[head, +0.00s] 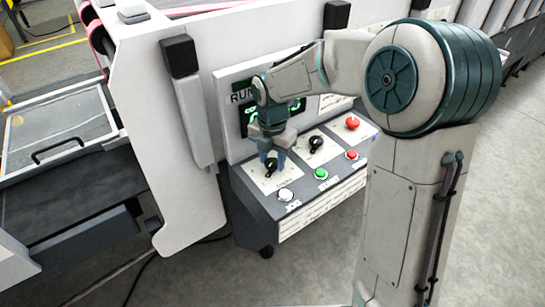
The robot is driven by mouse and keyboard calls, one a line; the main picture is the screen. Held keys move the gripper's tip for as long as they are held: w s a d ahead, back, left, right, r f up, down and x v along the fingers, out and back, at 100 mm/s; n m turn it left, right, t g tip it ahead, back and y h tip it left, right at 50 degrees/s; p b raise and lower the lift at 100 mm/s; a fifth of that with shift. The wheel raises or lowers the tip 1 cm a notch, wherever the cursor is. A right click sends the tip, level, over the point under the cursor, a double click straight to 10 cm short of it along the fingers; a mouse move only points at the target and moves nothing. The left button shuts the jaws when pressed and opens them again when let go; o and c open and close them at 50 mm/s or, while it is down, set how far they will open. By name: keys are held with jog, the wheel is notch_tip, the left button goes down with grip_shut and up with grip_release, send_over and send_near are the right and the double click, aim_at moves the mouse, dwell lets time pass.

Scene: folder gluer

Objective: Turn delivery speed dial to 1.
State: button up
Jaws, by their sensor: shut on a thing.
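My gripper (272,158) points down at the sloped control panel and is shut on the left black dial (271,169). The fingers partly cover this dial, so its pointer and scale marks cannot be read. A second black dial (316,142) sits on a white plate to the right, apart from my gripper. The labels by both dials are too small to read, so I cannot tell from them which is delivery speed. A green-lit display (293,106) behind is partly hidden by my arm.
A white button (285,195), a green button (321,174) and a red button (352,155) line the panel's front. A red mushroom button (353,122) is at the back right. A white post with a black cap (180,56) stands left of the panel.

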aim_at(272, 162)
jog(key=o, duration=1)
jog(key=shift+r, duration=0.1)
notch_tip(272, 162, up, 14)
jog(key=shift+f+b, duration=0.1)
jog(key=shift+b, duration=0.35)
jog(key=s+d+f+m+t, duration=0.1)
jog(key=s+d+m, duration=0.3)
jog(key=m, duration=0.5)
jog(key=s+d+f+m+t, duration=0.1)
jog(key=s+d+f+m, duration=0.2)
jog(key=s+m, duration=0.6)
jog(key=s+d+f+m+t, duration=0.1)
jog(key=s+d+f+m, duration=0.1)
jog(key=s+d+m, duration=0.5)
jog(key=shift+s+f+m, duration=0.1)
jog(key=shift+m, duration=2.1)
